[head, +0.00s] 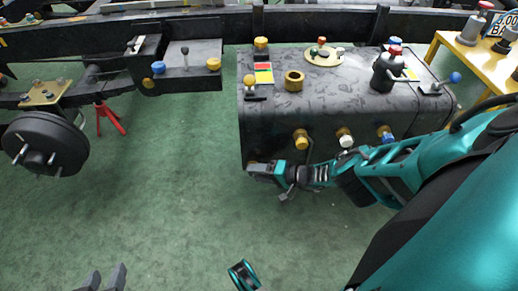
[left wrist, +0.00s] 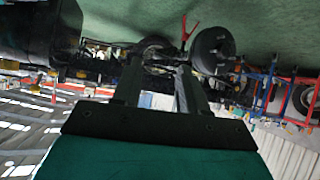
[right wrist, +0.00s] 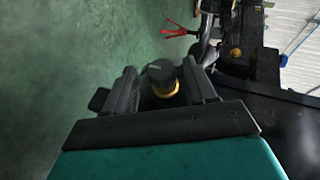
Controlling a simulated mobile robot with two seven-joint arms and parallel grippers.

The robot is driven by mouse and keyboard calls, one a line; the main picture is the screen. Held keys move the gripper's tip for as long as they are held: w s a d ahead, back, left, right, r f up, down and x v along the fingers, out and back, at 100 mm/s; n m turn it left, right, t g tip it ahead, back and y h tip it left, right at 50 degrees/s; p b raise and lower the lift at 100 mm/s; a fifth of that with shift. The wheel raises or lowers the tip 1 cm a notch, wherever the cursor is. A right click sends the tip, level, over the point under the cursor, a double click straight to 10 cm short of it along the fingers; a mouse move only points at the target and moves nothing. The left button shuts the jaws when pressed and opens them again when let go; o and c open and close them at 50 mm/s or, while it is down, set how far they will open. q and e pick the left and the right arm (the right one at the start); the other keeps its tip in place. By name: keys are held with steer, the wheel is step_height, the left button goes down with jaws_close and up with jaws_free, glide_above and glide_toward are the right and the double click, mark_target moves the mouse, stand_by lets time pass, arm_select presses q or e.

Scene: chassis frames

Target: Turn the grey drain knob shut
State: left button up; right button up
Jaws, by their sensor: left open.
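The grey drain knob (right wrist: 160,72) shows in the right wrist view as a dark cap on a yellow collar. It sits between the two fingers of my right gripper (right wrist: 160,75), with narrow gaps visible on both sides; contact is not clear. In the head view my right gripper (head: 254,169) is at the lower left corner of the black tank (head: 330,110) and hides the knob. My left gripper (head: 105,277) is open and empty over the green floor at the bottom left of the head view. It also shows in the left wrist view (left wrist: 158,75).
Yellow, white and blue knobs (head: 300,138) stick out of the tank's front, close to my right arm. More fittings stand on its top. A wheel hub (head: 45,145) and a red stand (head: 108,117) are at the left. The green floor (head: 170,190) between is clear.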

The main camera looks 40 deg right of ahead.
steer(key=shift+w+r, duration=0.1)
arm_select(q)
steer(key=a+r+p, duration=0.1)
steer(key=p, duration=0.2)
steer(key=a+r+p, duration=0.1)
steer(key=p, duration=0.2)
steer(key=shift+s+r+y, duration=0.4)
arm_select(e)
steer(key=v, duration=1.2)
steer(key=shift+s+d, duration=0.2)
steer(key=shift+s, duration=0.15)
steer(key=shift+r, duration=0.1)
